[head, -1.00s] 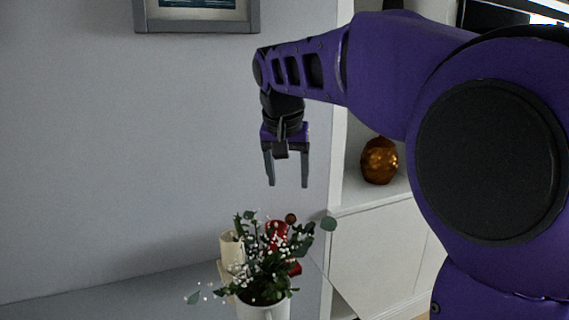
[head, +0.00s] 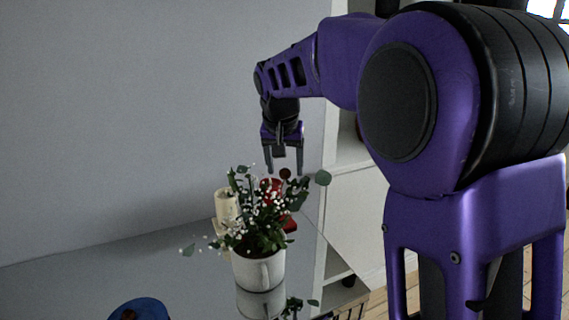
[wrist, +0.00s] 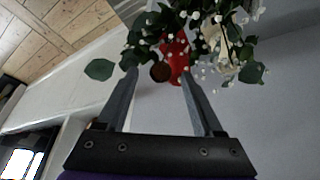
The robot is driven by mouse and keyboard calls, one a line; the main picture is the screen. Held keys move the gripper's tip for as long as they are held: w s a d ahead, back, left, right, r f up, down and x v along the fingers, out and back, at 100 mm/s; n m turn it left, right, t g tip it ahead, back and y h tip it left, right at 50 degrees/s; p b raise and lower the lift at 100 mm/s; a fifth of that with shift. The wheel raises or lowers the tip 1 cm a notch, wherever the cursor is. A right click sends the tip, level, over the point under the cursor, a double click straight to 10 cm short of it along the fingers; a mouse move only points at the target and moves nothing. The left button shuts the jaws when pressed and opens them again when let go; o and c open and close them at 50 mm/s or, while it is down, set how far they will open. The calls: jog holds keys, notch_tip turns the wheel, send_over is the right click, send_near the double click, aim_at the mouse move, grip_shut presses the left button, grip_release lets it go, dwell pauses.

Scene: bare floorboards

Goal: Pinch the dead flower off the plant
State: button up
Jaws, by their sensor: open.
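The plant is a bunch of green leaves and small white blossoms (head: 258,205) in a white mug-like pot (head: 262,270) on a grey tabletop. A round brown head (head: 285,173), likely the dead flower, stands near the top of the bunch; it also shows in the wrist view (wrist: 160,72). My gripper (head: 284,171) points down with its fingers open and empty. Its fingertips are level with the brown head in the head view. In the wrist view the brown head appears between the fingertips (wrist: 158,76); I cannot tell its exact depth.
A cream cylinder (head: 227,204) and a red object (head: 272,190) stand close behind the plant. A blue bowl (head: 140,308) sits at the front left. A white cabinet (head: 352,215) stands at the right. The tabletop left of the plant is clear.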

aim_at(285, 170)
grip_shut()
jog(key=shift+r, duration=0.15)
dwell(0.5)
jog(key=shift+r+p, duration=2.6)
jog(key=shift+r, duration=0.3)
